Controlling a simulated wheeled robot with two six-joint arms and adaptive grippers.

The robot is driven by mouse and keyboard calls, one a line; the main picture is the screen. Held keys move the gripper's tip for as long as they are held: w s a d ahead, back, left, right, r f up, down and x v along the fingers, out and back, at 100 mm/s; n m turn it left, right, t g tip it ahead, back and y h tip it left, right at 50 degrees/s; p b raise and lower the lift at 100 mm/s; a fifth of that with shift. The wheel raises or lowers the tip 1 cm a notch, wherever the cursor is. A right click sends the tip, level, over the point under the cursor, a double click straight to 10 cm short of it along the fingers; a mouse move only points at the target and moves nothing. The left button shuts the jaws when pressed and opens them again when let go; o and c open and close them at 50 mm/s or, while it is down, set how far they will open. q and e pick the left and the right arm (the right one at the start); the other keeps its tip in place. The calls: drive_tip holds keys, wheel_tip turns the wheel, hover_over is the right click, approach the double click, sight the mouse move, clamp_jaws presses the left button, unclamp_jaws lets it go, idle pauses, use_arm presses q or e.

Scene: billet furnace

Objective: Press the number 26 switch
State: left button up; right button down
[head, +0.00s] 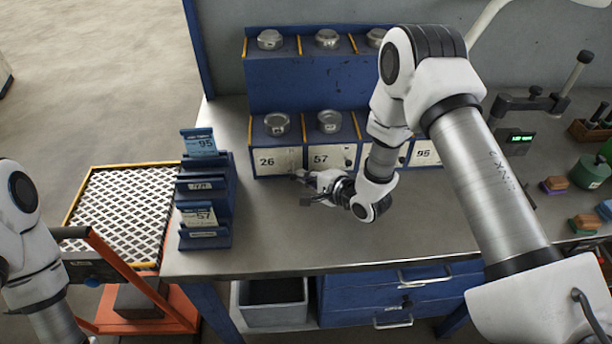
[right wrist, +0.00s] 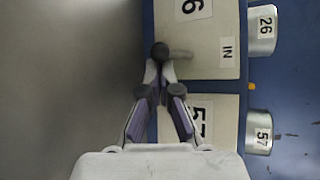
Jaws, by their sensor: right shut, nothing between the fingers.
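The number 26 panel (head: 267,161) is a cream plate at the left end of the blue unit's lower row. In the right wrist view the 26 panel (right wrist: 208,40) carries an IN label and a switch (right wrist: 180,54), a short grey lever with a dark round knob. My right gripper (head: 305,180) is shut and empty in front of the panels. In the right wrist view its fingertips (right wrist: 160,68) are right beside the knob; I cannot tell whether they touch. My left arm shows at the left edge, but its gripper is not in view.
The number 57 panel (head: 320,159) sits just right of 26. A blue card rack (head: 205,215) stands left on the grey bench (head: 290,235). An orange cart (head: 140,318) stands beside the bench. The bench front is mostly clear.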

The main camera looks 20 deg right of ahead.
drive_tip(key=shift+r, duration=0.1)
drive_tip(key=shift+p, duration=0.35)
